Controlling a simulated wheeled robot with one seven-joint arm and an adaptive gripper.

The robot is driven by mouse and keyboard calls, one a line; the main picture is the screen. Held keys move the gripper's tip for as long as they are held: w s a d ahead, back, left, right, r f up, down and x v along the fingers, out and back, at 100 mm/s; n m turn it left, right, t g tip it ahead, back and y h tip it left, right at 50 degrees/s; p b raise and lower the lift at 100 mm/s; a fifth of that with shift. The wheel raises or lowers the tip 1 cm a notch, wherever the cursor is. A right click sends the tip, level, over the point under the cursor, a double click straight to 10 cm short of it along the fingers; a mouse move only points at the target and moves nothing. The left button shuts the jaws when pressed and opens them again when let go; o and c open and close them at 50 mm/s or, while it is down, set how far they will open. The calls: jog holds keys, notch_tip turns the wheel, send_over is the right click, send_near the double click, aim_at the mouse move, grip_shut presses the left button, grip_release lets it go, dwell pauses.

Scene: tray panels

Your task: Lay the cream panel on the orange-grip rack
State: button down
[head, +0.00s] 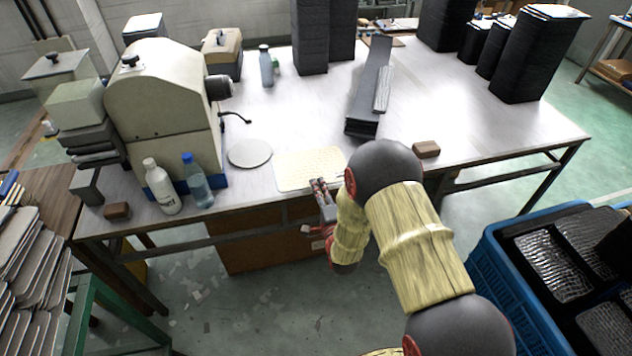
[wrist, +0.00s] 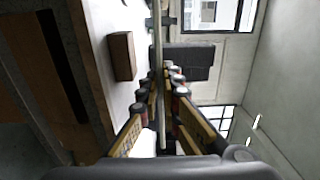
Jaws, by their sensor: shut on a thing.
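The cream panel (head: 308,167) is a thin, pale, flat sheet with rounded corners, over the front edge of the white table. My gripper (head: 319,186) is shut on its near edge. In the wrist view the panel (wrist: 157,50) shows edge-on as a thin strip between the fingers of my gripper (wrist: 160,88), with a gap between it and the tabletop. I cannot make out a rack with orange grips in either view.
The white table (head: 450,125) bears a beige machine (head: 165,105), two bottles in front of it, a round grey disc (head: 250,153) and a brown block (head: 426,149). Dark stacks stand at the back. A blue crate (head: 500,285) is at right; stacked trays (head: 30,255) are at left.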

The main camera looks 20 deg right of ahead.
jog(key=shift+s+r, duration=0.5)
jog(key=shift+s, duration=0.4)
